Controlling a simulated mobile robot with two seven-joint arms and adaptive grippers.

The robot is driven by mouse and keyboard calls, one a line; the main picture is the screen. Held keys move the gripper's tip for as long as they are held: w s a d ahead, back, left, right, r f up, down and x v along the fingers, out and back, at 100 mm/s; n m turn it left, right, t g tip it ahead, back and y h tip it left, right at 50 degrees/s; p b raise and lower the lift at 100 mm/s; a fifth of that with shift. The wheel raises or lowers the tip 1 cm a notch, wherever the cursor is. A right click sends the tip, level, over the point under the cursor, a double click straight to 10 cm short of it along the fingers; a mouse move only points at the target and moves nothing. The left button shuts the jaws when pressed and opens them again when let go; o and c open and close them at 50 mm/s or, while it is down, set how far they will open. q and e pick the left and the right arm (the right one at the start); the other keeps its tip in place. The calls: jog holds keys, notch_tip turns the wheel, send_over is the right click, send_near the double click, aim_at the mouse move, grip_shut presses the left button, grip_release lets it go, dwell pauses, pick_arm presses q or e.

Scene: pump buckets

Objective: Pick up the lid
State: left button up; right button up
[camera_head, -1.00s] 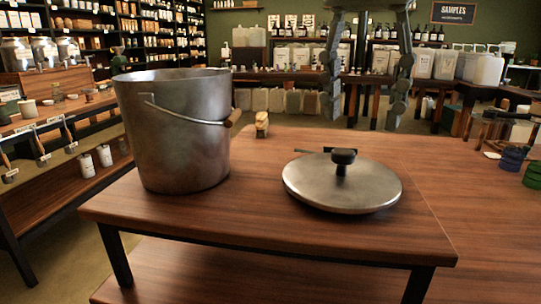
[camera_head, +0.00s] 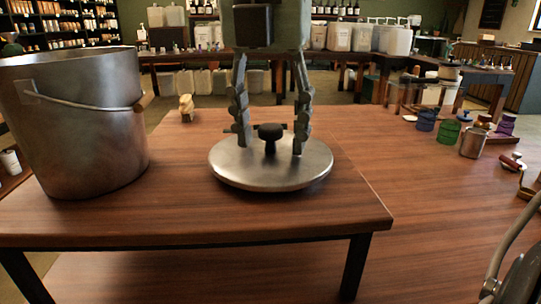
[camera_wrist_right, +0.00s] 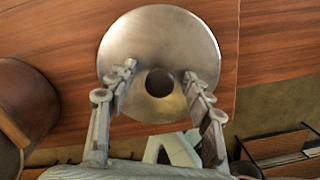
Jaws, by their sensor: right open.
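The lid (camera_head: 240,172) is a round metal disc with a black knob (camera_head: 270,135) on top. It lies on the wooden table, right of the bucket. My right gripper (camera_head: 270,146) points down over the lid, with one finger on each side of the knob. The fingers are wide apart and seem clear of the knob. In the right wrist view the lid (camera_wrist_right: 160,40) fills the upper middle, and the knob shows between the fingertips of the right gripper (camera_wrist_right: 160,78). My left gripper is not in view.
A large metal bucket (camera_head: 80,130) with a wire handle stands at the left of the table (camera_head: 200,222). A small yellowish figure (camera_head: 186,107) stands behind. Blue and green containers (camera_head: 447,131) and a metal cup (camera_head: 473,142) stand on the right. The table between them and the lid is clear.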

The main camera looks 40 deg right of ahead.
grip_shut()
jog(key=shift+r, duration=0.1)
